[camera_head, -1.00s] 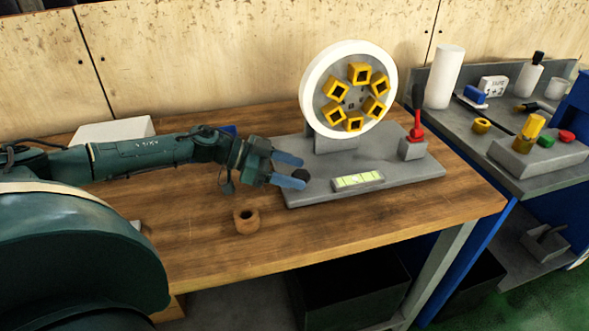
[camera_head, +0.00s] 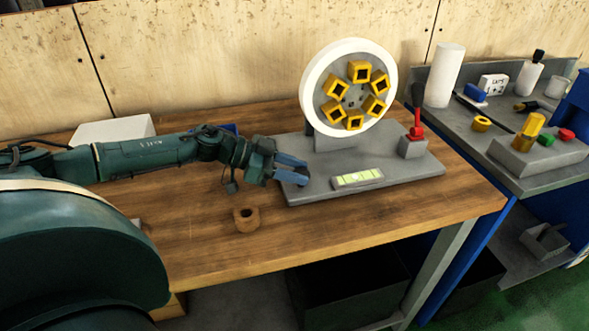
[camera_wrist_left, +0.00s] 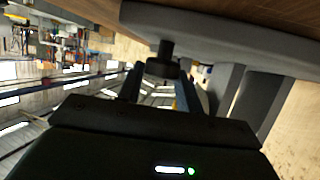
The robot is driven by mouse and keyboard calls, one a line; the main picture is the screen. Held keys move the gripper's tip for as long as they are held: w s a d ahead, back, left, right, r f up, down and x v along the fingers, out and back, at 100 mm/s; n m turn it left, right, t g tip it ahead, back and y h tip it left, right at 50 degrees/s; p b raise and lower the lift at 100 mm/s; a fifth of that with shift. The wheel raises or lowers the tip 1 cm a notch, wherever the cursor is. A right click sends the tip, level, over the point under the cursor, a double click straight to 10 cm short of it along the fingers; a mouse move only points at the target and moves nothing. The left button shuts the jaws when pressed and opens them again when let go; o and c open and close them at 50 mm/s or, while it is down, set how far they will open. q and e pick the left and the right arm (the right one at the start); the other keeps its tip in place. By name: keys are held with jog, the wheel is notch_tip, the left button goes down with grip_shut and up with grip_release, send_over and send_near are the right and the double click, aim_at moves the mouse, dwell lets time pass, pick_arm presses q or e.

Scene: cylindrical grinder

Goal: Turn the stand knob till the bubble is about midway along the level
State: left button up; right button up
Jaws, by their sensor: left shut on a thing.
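The grey stand (camera_head: 400,178) carries a white-rimmed wheel (camera_head: 307,88) with yellow square blocks on its face. The level (camera_head: 358,180), with a yellow-green vial, lies at the front of the stand; the bubble is too small to place surely. My left gripper (camera_head: 298,170) is at the left end of the stand, shut on the dark stand knob. In the left wrist view the black knob (camera_wrist_left: 163,68) sits between the fingertips, its stem running up to the stand's underside or edge. In the head view the fingers mostly hide it. My right gripper is not in view.
A brown ring (camera_head: 246,219) lies on the wooden table (camera_head: 330,235) in front of my left gripper. A grey side bench (camera_head: 530,184) holds bottles and small parts. The table's front is mostly clear.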

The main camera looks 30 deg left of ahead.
pick_arm(q)
jog(key=shift+w+r+m+g+h+p, duration=0.15)
jog(key=shift+m+g+h+p, duration=0.25)
jog(key=shift+m+g+p, duration=0.25)
jog(key=shift+m+g, duration=0.35)
jog(key=shift+w+a+m+g+h, duration=0.1)
jog(key=shift+m+g+h, duration=0.5)
jog(key=shift+m+g, duration=0.9)
jog(key=o, duration=1)
jog(key=shift+a, duration=0.1)
